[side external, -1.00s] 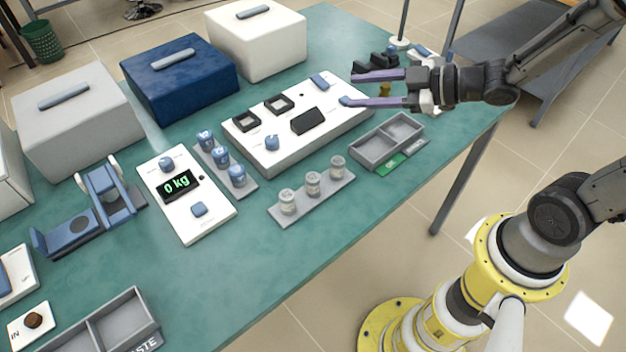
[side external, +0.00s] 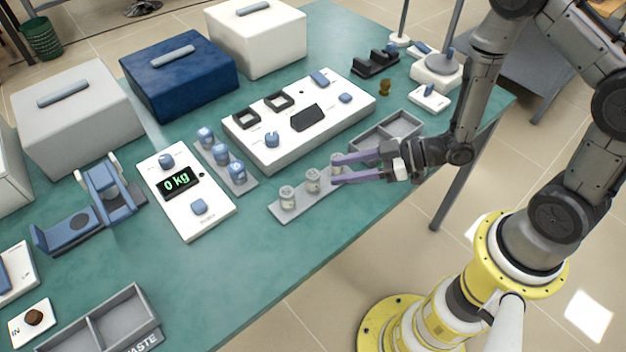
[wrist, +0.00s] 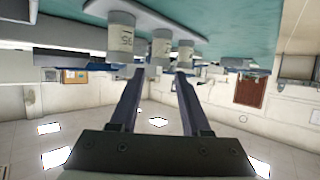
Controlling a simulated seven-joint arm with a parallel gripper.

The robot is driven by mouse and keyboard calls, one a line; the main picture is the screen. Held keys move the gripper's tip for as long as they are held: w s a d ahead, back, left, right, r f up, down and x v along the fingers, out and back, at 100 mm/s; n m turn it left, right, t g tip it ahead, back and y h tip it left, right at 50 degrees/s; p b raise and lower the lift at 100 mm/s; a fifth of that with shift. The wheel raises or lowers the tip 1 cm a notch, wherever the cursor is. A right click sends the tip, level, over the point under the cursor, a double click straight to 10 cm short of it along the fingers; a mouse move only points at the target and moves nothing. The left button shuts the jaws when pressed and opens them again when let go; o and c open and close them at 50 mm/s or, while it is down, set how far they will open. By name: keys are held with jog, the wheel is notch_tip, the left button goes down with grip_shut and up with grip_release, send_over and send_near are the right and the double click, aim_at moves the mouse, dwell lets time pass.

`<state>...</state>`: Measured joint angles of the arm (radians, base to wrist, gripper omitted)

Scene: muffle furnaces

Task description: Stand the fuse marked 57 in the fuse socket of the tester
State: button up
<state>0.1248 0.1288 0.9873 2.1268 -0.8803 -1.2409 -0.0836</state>
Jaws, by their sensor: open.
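Three pale grey cylindrical fuses stand in a grey rack (side external: 300,206) at the table's front: a left one (side external: 287,198), a middle one (side external: 312,181) and a right one (side external: 337,160). The wrist view shows them upside down, the largest at left (wrist: 120,38); its marking is too small to read surely, so I cannot tell which is 57. My gripper (side external: 334,169) is open and low at the right fuse, its purple fingers partly hiding it. I cannot tell whether they touch it. A white box (side external: 262,153), seemingly the tester, has two black square frames (side external: 262,110) and a dark window.
A grey two-part tray (side external: 405,120) stands behind my gripper, partly hidden. Blue cylinders fill another rack (side external: 248,184) beside a white panel reading 0 kg (side external: 190,226). Furnaces (side external: 180,85) line the back. The front centre of the table is clear.

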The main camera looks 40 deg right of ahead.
aim_at(313, 174)
jog(key=shift+x, duration=3.6)
jog(key=shift+r, duration=0.1)
grip_shut()
